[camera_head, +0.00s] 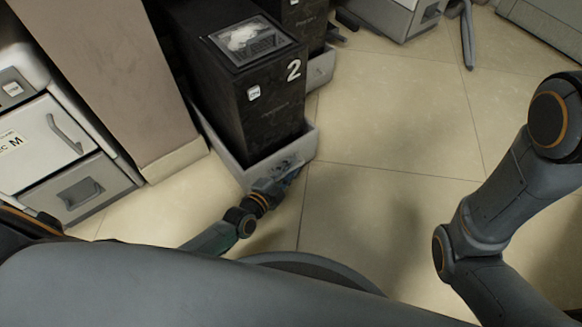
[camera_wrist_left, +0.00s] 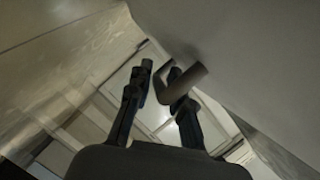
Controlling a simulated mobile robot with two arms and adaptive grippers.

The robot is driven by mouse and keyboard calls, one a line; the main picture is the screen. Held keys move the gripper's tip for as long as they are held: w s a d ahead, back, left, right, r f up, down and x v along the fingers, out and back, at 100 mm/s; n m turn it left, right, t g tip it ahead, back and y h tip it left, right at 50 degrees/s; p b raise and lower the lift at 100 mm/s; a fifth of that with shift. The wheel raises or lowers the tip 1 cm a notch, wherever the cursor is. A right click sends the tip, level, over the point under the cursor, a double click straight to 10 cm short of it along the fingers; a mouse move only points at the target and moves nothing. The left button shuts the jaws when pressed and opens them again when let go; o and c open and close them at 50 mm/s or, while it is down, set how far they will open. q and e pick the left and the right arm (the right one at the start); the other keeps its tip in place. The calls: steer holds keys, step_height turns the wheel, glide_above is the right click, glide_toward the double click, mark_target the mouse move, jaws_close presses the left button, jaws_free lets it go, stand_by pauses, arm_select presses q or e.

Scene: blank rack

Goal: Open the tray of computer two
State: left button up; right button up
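Computer two is a black tower (camera_head: 255,95) with a white "2" on its side, upright in a light grey tray (camera_head: 307,142) on the floor. My left gripper (camera_head: 290,172) is low at the tray's front face in the head view. In the left wrist view my left gripper (camera_wrist_left: 163,78) has its fingers apart. A bent grey handle (camera_wrist_left: 188,84) comes off a large pale surface and reaches across the right finger toward the gap. I cannot tell whether the fingers touch it. My right arm shows at the right, but its gripper is out of view.
A brown pillar (camera_head: 125,70) stands left of the computer. A white cabinet with a handle (camera_head: 65,135) is at the far left. Another black tower (camera_head: 305,20) stands behind. The tiled floor (camera_head: 395,120) to the right is clear.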

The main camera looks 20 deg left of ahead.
arm_select(q)
steer(key=v, duration=0.7)
stand_by(0.4)
